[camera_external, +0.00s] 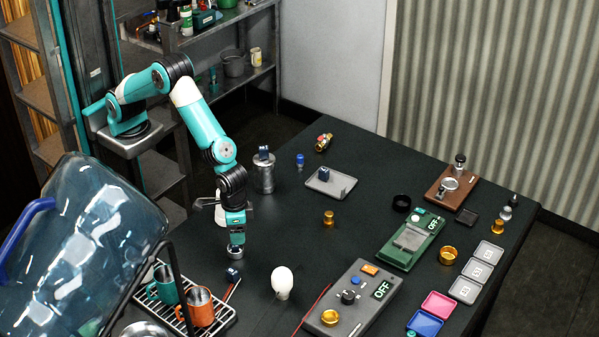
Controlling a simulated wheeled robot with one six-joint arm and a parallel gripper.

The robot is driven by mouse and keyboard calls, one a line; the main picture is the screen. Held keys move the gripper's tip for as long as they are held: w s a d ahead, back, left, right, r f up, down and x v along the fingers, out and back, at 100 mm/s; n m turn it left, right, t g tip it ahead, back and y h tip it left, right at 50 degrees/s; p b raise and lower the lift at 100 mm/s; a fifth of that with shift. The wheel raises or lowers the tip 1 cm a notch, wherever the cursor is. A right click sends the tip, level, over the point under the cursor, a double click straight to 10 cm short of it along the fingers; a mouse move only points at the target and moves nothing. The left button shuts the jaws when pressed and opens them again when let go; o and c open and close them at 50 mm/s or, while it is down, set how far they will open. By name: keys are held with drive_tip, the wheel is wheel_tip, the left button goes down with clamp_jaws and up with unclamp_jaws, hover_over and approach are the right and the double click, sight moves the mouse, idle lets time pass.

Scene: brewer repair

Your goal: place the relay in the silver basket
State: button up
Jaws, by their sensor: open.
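I cannot tell for sure which part is the relay. A small dark-blue block (264,152) sits on top of a silver canister (264,177) at the back left. Another small blue block (233,274) lies on the table near the mug rack, close to a red wire. My gripper (236,246) is low over the left part of the table, pointing down, with its jaws open. A small silver round piece (236,252), possibly the silver basket, is right at its tips; whether they touch is unclear. A silver round cup (450,184) sits on a brown wooden base (452,191) at the right.
A rack (222,318) with a teal mug (166,285) and an orange mug (200,307) and a large clear jug (85,240) crowd the front left. A white bulb (282,281), a grey box (352,300) and a green scale (410,241) stand rightward. The table's middle is fairly clear.

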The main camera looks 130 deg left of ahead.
wheel_tip(320, 180, up, 5)
drive_tip(key=p, duration=0.2)
drive_tip(key=shift+r+p, duration=0.15)
drive_tip(key=shift+p, duration=0.25)
drive_tip(key=s+a+r+m+y+b, duration=0.15)
drive_tip(key=s+a+r+b, duration=0.25)
drive_tip(key=s+a+r, duration=0.85)
drive_tip(key=s+a+r+y+b, duration=0.1)
drive_tip(key=s+a, duration=0.2)
drive_tip(key=s, duration=0.7)
drive_tip(key=s+a+r+y+b, duration=0.1)
drive_tip(key=s+a, duration=0.3)
drive_tip(key=s, duration=0.6)
drive_tip(key=shift+s+a+y, duration=0.15)
drive_tip(key=shift+a+y, duration=0.05)
drive_tip(key=shift+y, duration=0.15)
